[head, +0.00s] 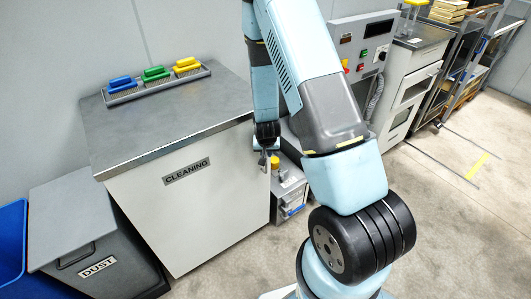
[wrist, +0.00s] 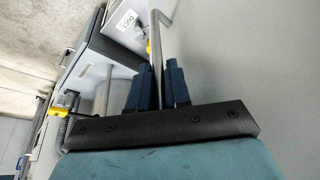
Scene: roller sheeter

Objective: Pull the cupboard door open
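The cupboard (head: 215,215) has a pale front with a "CLEANING" label and a dark grey top. Its door front looks flush with the cupboard, with no gap visible. My gripper (head: 267,150) is at the right edge of that front, partly hidden by my own arm. In the wrist view, the grey bar handle (wrist: 157,45) runs between the two blue fingers of my gripper (wrist: 160,85). The fingers lie close against both sides of the bar. The plain panel (wrist: 240,60) beside the handle is the door's face.
A grey "DUST" bin (head: 75,215) and a blue bin (head: 12,240) stand left of the cupboard. A rack of brushes (head: 155,85) lies on its top. A grey machine (head: 365,45) stands to the right. Floor (head: 440,220) is clear at the front right.

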